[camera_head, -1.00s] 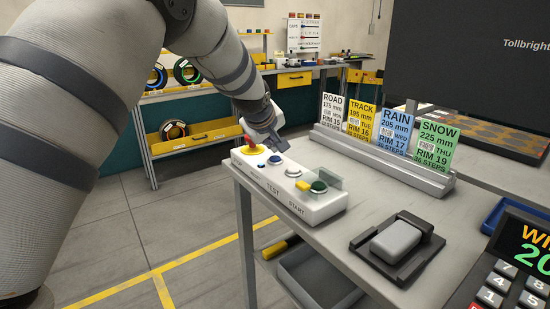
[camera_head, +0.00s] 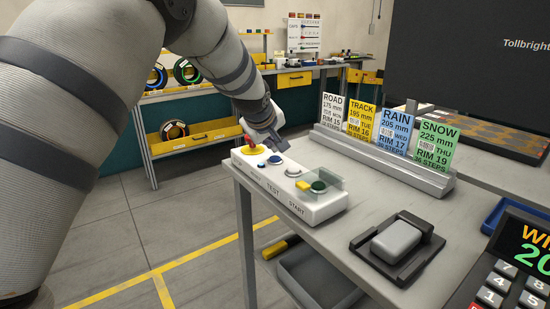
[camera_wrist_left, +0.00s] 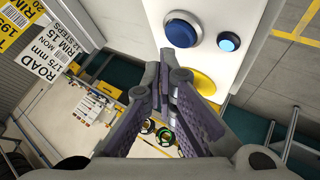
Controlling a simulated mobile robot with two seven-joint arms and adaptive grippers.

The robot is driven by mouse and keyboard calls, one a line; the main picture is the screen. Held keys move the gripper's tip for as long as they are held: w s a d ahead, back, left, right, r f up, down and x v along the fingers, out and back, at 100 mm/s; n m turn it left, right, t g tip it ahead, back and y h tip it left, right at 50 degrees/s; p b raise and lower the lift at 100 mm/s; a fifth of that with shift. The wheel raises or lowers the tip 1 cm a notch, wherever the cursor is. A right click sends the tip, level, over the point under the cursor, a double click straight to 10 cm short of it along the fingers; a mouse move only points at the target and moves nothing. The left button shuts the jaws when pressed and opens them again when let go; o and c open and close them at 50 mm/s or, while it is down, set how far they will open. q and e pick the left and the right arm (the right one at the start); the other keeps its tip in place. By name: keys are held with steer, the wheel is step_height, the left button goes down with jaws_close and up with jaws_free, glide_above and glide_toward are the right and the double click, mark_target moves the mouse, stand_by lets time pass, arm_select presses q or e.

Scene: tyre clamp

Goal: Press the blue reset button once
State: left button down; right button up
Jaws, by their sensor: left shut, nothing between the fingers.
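The blue reset button (camera_head: 275,160) sits on the white control box (camera_head: 318,209) near the table's left edge. In the left wrist view the blue button (camera_wrist_left: 181,33) shows large, with a pale ring around it. My left gripper (camera_head: 283,147) is shut and empty, with its fingertips just above and behind the blue button. In the left wrist view the shut fingertips (camera_wrist_left: 165,68) are just below the button in the picture and seem apart from it. My right gripper is not in view.
On the box are a red mushroom button (camera_head: 249,142) on a yellow base, a white button (camera_head: 293,171) and a green button (camera_head: 319,187) by a clear flap. A small blue lamp (camera_wrist_left: 228,41) is beside the reset button. Sign cards stand in a rail (camera_head: 385,163) behind.

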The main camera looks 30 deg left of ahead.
mark_target(272, 157)
arm_select(q)
steer(key=shift+f, duration=0.45)
steer(key=shift+f, duration=0.45)
stand_by(0.8)
steer(key=shift+r, duration=0.85)
steer(key=shift+r, duration=0.1)
steer(key=shift+r, duration=2.45)
steer(key=shift+f, duration=0.1)
